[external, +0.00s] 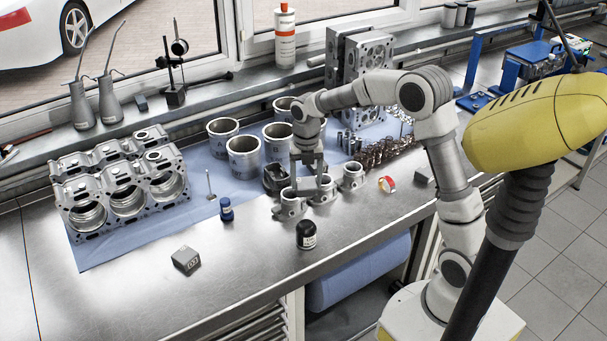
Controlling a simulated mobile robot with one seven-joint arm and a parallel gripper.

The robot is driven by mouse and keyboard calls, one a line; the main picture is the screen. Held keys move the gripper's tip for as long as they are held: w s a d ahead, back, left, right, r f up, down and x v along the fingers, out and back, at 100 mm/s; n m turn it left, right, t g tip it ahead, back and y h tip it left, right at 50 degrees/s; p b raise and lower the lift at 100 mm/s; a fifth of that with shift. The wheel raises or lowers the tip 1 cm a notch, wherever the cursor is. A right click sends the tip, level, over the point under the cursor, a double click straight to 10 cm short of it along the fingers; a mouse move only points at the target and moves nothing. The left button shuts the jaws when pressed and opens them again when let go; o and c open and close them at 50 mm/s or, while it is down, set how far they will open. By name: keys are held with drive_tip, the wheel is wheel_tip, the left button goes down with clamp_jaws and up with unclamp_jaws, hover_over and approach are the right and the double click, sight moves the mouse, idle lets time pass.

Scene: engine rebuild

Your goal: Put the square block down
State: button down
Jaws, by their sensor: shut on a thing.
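My gripper (308,183) points down just above the small pistons near the middle of the bench. It is shut on the square block, whose outline is hard to tell from the grey fingers at this size. I cannot tell whether the block touches anything below. Small grey pistons (291,205) stand right under and beside the fingers. A dark squarish part (276,179) lies just left of the fingers.
A grey marked cube (186,259) lies at the front left. Cylinder liners (243,157) and an engine block (125,190) are behind and left. The front steel bench is mostly clear.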

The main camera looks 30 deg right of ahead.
drive_tip(key=shift+n, duration=0.5)
drive_tip(key=a+f, duration=0.2)
drive_tip(key=a, duration=0.3)
drive_tip(key=w+a+f, duration=0.1)
drive_tip(key=a+f, duration=0.1)
drive_tip(key=a, duration=0.2)
drive_tip(key=w+a+f, duration=0.1)
drive_tip(key=a+f, duration=0.2)
drive_tip(key=a, duration=0.2)
drive_tip(key=shift+a+p, duration=0.3)
drive_tip(key=shift+f, duration=2)
drive_tip(key=shift+f, duration=0.2)
unclamp_jaws()
drive_tip(key=shift+r, duration=0.1)
wheel_tip(320, 180, up, 12)
drive_tip(key=shift+r, duration=0.2)
